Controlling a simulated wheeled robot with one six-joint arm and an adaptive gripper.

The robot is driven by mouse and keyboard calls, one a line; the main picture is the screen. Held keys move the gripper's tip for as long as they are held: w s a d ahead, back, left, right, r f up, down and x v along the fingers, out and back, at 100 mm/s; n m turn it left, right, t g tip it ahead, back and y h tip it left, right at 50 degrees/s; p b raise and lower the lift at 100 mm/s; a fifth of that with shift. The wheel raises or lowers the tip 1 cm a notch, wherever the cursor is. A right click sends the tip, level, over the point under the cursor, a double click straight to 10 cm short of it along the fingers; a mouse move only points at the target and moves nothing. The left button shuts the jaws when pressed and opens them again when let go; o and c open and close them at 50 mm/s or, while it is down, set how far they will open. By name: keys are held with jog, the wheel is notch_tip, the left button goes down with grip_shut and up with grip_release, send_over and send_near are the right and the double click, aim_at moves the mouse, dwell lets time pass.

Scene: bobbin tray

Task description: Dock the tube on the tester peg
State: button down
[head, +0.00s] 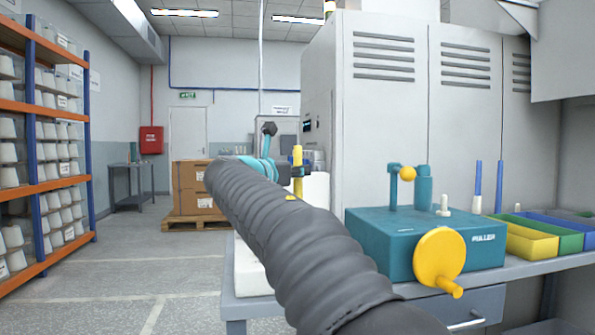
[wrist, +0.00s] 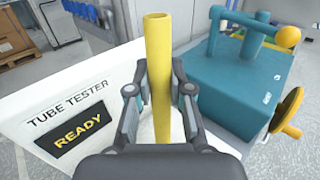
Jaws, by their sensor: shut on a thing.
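My gripper (head: 299,171) is shut on a yellow tube (head: 297,156) and holds it upright. In the wrist view the tube (wrist: 158,50) stands between the two fingers (wrist: 160,88), its open top end toward the camera. The white tube tester (wrist: 72,112) is below and behind the gripper, with a dark panel reading READY. In the head view its white body (head: 250,268) is partly hidden by my arm. The tester peg is not visible, and I cannot tell whether the tube's lower end touches anything.
A teal puller (head: 385,238) with a yellow crank (head: 439,262) stands on the bench, right of the tester. Farther right are two blue-and-white posts (head: 477,185) and yellow, green and blue bins (head: 532,241). Grey cabinets (head: 385,110) rise behind. The floor at left is open.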

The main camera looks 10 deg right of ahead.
jog(key=shift+f, duration=0.25)
jog(key=c, duration=1.3)
grip_release()
jog(key=shift+c, duration=0.2)
jog(key=shift+a, duration=0.1)
jog(key=v, duration=1.1)
